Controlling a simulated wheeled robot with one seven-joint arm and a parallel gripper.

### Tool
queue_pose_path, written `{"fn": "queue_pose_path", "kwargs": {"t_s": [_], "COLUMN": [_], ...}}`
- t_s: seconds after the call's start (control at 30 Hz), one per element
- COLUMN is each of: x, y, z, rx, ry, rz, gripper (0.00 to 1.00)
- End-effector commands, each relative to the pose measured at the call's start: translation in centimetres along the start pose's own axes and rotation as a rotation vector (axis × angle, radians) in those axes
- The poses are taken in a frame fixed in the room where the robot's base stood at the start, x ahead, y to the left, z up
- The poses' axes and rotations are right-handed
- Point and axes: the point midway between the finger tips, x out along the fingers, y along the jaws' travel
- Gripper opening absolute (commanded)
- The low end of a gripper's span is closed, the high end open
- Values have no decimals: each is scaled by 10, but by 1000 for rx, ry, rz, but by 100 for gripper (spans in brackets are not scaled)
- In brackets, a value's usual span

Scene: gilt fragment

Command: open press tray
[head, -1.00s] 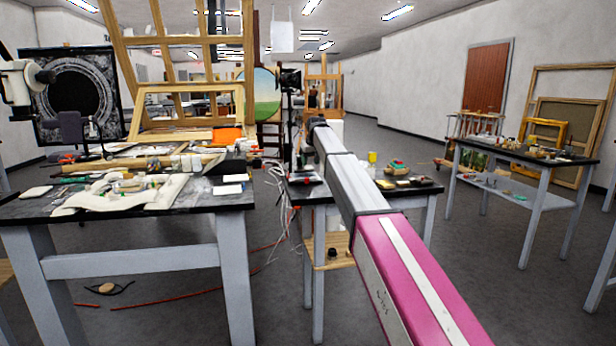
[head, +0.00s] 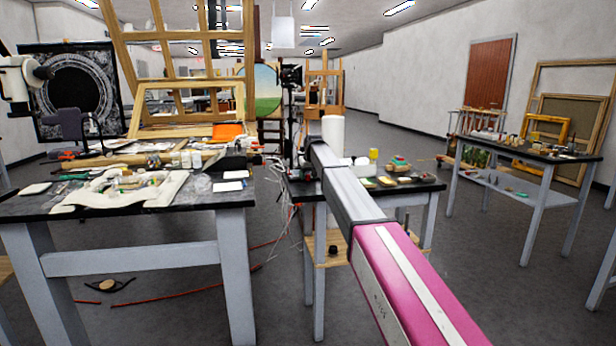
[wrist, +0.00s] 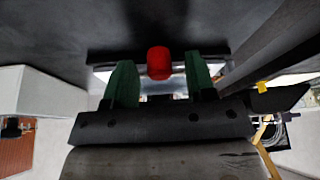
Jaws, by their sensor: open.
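In the wrist view my gripper (wrist: 158,66) shows two green fingers, spread apart. A red rounded knob (wrist: 159,62) is between the fingertips in the picture, with gaps on both sides; I cannot tell whether it is level with them in depth. A pale, shiny strip (wrist: 217,69) lies behind the fingers under a dark surface; I cannot tell whether it belongs to the press tray. In the head view my arm reaches away over the middle table, and my gripper is hidden. The press tray cannot be made out there.
A cluttered black-topped table (head: 205,206) stands at the left. The middle table (head: 415,190) carries a white cylinder (head: 333,133) and small coloured items. Another table (head: 540,155) stands at the right. Cables (head: 275,195) hang beside the middle table. Grey floor is clear between the middle and right tables.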

Motion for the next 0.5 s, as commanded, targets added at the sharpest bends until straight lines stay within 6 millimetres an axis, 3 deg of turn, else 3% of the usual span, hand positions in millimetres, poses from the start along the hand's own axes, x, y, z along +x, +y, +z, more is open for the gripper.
{"fn": "queue_pose_path", "kwargs": {"t_s": [0.3,0.43,0.5], "x": [2,2,2], "y": [0,0,0], "z": [0,0,0], "rx": [0,0,0], "ry": [1,1,0], "rz": [0,0,0], "gripper": [48,5,0]}}
